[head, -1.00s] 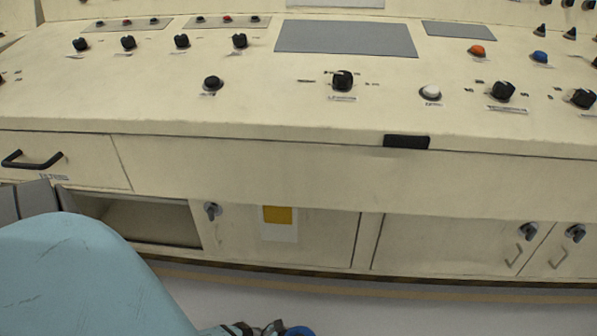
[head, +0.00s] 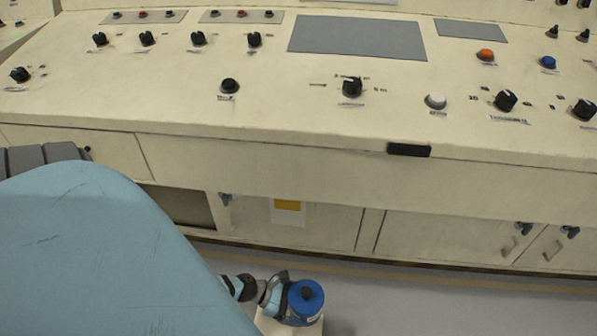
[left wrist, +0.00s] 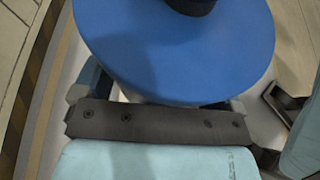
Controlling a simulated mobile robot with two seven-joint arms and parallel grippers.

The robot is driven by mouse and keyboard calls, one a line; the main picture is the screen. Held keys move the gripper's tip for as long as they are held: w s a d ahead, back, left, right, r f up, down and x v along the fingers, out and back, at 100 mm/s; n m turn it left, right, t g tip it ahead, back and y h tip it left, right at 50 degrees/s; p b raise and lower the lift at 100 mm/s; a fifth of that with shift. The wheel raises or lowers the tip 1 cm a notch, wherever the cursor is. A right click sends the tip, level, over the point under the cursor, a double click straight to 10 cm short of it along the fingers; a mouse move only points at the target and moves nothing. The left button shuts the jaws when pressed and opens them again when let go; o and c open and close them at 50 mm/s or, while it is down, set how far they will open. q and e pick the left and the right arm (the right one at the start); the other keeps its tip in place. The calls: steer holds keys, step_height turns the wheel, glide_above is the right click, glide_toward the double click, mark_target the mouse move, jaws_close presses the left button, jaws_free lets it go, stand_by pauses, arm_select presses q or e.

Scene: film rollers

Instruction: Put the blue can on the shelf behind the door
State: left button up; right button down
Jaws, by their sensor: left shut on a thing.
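The blue can (head: 309,301) is at the bottom of the head view, low over the floor, with a round blue top and a dark knob. My left gripper (head: 283,292) is shut on it. In the left wrist view the can's blue top (left wrist: 185,55) fills the upper middle, just beyond the dark bar of my gripper. The fingertips are mostly hidden by the can. An open compartment (head: 188,207) in the cabinet front, lower left, shows a dark inside; my arm covers part of it. I cannot make out its door. My right gripper is not in view.
A cream console (head: 300,125) with knobs and buttons overhangs the cabinets. Closed cabinet doors, one with a yellow label (head: 287,205), stand right of the compartment. The grey floor (head: 440,300) before them is clear.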

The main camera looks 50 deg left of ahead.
mark_target(301, 294)
arm_select(q)
step_height(301, 294, up, 3)
steer(key=shift+r+p, duration=0.1)
steer(key=shift+p, duration=0.35)
steer(key=shift+r+p, duration=1.9)
steer(key=shift+r, duration=0.5)
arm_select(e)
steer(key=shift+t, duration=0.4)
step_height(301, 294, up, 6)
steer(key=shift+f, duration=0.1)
